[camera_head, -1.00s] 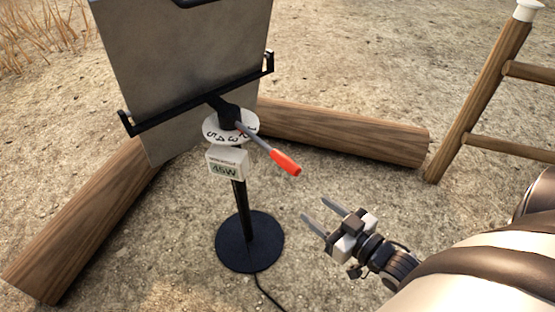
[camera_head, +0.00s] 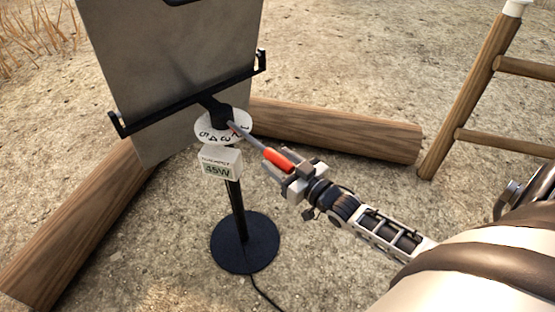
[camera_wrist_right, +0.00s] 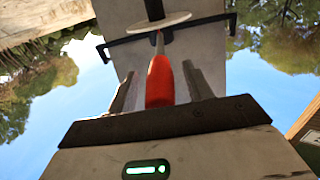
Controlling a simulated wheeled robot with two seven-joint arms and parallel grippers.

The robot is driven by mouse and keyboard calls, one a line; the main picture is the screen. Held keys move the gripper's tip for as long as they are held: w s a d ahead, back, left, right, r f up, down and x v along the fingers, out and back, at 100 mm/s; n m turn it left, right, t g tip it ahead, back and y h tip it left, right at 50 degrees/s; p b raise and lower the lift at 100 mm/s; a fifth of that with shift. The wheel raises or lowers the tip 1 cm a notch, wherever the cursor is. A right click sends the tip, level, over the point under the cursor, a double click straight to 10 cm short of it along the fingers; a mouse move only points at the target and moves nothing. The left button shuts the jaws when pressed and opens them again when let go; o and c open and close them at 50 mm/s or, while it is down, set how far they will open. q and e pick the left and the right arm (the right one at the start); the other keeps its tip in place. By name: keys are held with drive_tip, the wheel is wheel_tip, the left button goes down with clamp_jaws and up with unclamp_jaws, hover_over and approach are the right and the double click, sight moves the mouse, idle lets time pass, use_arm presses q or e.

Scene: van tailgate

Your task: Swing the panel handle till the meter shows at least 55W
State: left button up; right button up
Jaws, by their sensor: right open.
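The grey panel (camera_head: 170,70) stands tilted in a black bracket on a stand. Its handle (camera_head: 278,159) has a red grip and points to the lower right from a white numbered dial (camera_head: 222,127). The meter (camera_head: 220,164) below the dial reads 45W. My right gripper (camera_head: 280,163) is at the red grip. In the right wrist view the red grip (camera_wrist_right: 160,82) lies between the two fingers, with a visible gap on each side, and the fingers are open. My left gripper is not in view.
The stand's round black base (camera_head: 245,242) rests on sandy ground with a cable running from it. Logs (camera_head: 335,130) lie behind and to the left (camera_head: 80,225). A wooden ladder-like frame (camera_head: 460,95) stands at the right.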

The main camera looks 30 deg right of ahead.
drive_tip(key=shift+w+a, duration=0.1)
drive_tip(key=shift+w, duration=0.55)
clamp_jaws()
drive_tip(key=shift+s+a+r+m+h+p, duration=0.15)
drive_tip(key=shift+a+m+h+p, duration=0.15)
drive_tip(key=shift+a+p, duration=0.2)
use_arm(q)
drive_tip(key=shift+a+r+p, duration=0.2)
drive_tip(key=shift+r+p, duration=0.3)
drive_tip(key=shift+p, duration=0.45)
use_arm(e)
drive_tip(key=a+m+h, duration=0.1)
drive_tip(key=a+h, duration=0.1)
drive_tip(key=a+m+h, duration=0.1)
drive_tip(key=a, duration=0.2)
drive_tip(key=shift+h, duration=0.4)
